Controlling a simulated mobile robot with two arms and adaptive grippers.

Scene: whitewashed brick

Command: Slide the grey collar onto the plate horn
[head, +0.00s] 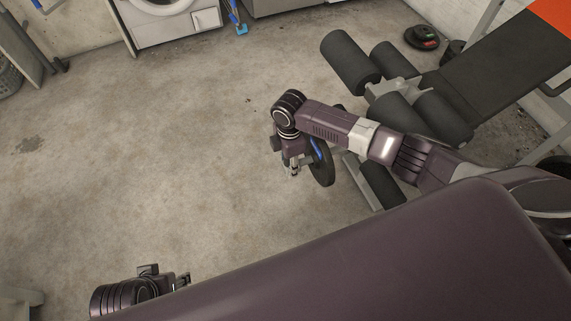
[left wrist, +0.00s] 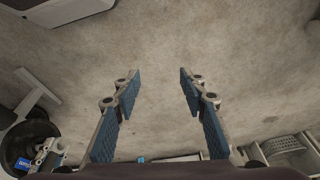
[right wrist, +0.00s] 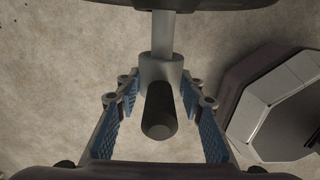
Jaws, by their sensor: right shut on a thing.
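The grey collar (right wrist: 160,68) is between the fingertips of my right gripper (right wrist: 159,88) in the right wrist view, and the gripper is shut on it. A dark cylinder (right wrist: 159,110) projects from the collar toward the camera. The grey plate horn (right wrist: 163,35) runs from the dark plate (right wrist: 200,4) to the collar's far side, in line with it; I cannot tell how far it enters. In the head view my right gripper (head: 292,170) is beside the dark plate (head: 322,165), with the collar too small to make out. My left gripper (left wrist: 155,85) is open and empty.
The weight bench (head: 490,70) with dark foam rollers (head: 350,62) stands at the right. Weight plates (head: 422,37) lie on the floor behind it. A washing machine (head: 165,20) stands at the back. The concrete floor at the left and middle is clear.

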